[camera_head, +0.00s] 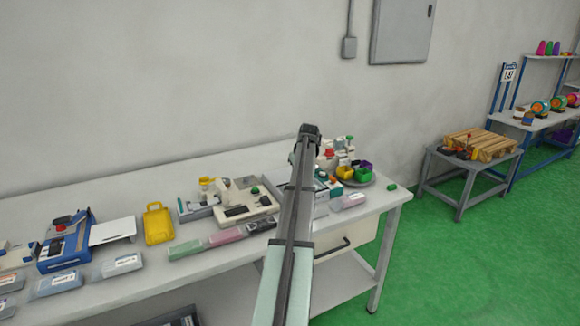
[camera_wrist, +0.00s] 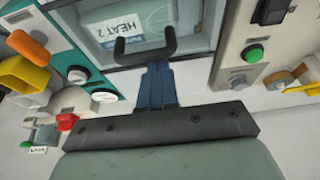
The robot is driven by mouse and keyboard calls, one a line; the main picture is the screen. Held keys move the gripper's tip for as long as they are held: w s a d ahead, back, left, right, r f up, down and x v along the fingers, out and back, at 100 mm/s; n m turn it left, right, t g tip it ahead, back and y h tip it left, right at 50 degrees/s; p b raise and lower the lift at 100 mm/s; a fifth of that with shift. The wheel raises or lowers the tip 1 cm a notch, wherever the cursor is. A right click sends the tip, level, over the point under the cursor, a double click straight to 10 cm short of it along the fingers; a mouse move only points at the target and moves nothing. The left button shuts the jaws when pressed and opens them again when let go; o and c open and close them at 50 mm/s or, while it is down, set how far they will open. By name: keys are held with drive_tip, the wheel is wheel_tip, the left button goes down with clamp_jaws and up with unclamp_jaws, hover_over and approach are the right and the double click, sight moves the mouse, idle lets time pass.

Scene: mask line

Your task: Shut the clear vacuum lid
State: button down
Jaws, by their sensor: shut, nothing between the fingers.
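In the wrist view, my gripper (camera_wrist: 157,68) is shut and empty, its two dark blue fingers together. Their tips meet or overlap the bar of a black U-shaped handle (camera_wrist: 130,50); I cannot tell whether they touch it. The handle is over a grey-framed clear lid (camera_wrist: 191,54), with a teal pack (camera_wrist: 112,12) labelled HEAT 2 showing through or below it. The lid's angle cannot be told from here. In the head view, my arm covers this unit and my fingers do not show.
In the wrist view, a teal machine (camera_wrist: 75,48) with an orange lever (camera_wrist: 28,48) stands close at left. A cream machine (camera_wrist: 231,62) with a green button (camera_wrist: 252,53) is close at right. In the head view, a yellow case (camera_head: 158,225) stands further left on the bench (camera_head: 120,291).

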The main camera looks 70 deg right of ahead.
drive_tip(key=shift+s+a+f, duration=0.1)
drive_tip(key=shift+s+a, duration=0.35)
drive_tip(key=shift+s, duration=0.1)
drive_tip(key=w+d, duration=0.1)
drive_tip(key=d, duration=0.1)
drive_tip(key=w+d+r, duration=0.1)
drive_tip(key=w, duration=0.1)
drive_tip(key=shift+w+d, duration=0.3)
drive_tip(key=shift+d, duration=0.05)
drive_tip(key=v, duration=1)
drive_tip(key=shift+a, duration=0.2)
